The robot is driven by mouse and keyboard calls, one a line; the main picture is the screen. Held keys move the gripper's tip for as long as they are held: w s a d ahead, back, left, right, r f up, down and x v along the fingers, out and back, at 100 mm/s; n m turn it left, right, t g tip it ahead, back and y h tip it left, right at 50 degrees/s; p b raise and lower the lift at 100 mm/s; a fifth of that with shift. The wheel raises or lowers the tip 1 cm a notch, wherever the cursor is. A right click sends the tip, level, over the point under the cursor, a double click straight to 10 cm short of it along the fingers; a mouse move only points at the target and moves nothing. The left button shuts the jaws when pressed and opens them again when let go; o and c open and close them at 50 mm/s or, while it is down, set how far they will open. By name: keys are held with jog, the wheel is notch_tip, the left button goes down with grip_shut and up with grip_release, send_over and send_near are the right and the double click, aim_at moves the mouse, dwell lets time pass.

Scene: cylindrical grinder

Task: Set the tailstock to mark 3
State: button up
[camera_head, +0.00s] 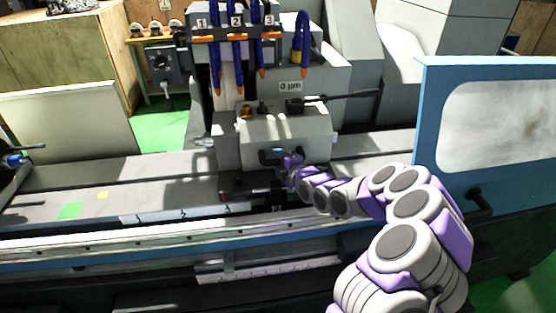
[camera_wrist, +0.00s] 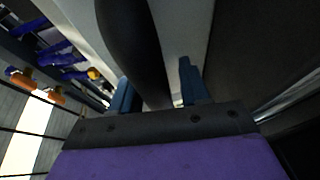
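The tailstock is most likely the light grey block (camera_head: 285,128) on the machine bed, in the middle of the head view. A dark handle (camera_head: 268,155) is on its front face. My gripper (camera_head: 289,161) is at this front face, beside the handle. In the wrist view its two blue fingers (camera_wrist: 156,82) stand apart, with a thick black bar (camera_wrist: 125,40) between them. Gaps show beside the bar, and I cannot tell whether either finger touches it. A scale strip (camera_head: 160,216) on the bed front shows marks 1 and 2; mark 3 is not readable.
Blue coolant hoses (camera_head: 238,55) with orange tips hang above the block, by a rack labelled 1, 2, 3. A black lever (camera_head: 345,95) sticks out right of the block. A blue-framed guard door (camera_head: 490,125) stands at right.

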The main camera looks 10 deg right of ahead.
jog(key=shift+f, duration=0.1)
grip_shut()
jog(key=shift+d+b, duration=0.15)
jog(key=shift+b, duration=0.75)
jog(key=shift+d, duration=0.2)
dwell(0.3)
jog(key=shift+o, duration=0.8)
grip_release()
jog(key=shift+d, duration=0.1)
jog(key=shift+s, duration=0.1)
jog(key=shift+s+d+r, duration=0.1)
jog(key=shift+s+r, duration=0.1)
jog(key=p+v, duration=0.1)
jog(key=v, duration=1.5)
jog(key=shift+s+d+p, duration=0.2)
jog(key=shift+s+p, duration=0.1)
jog(key=shift+p, duration=0.1)
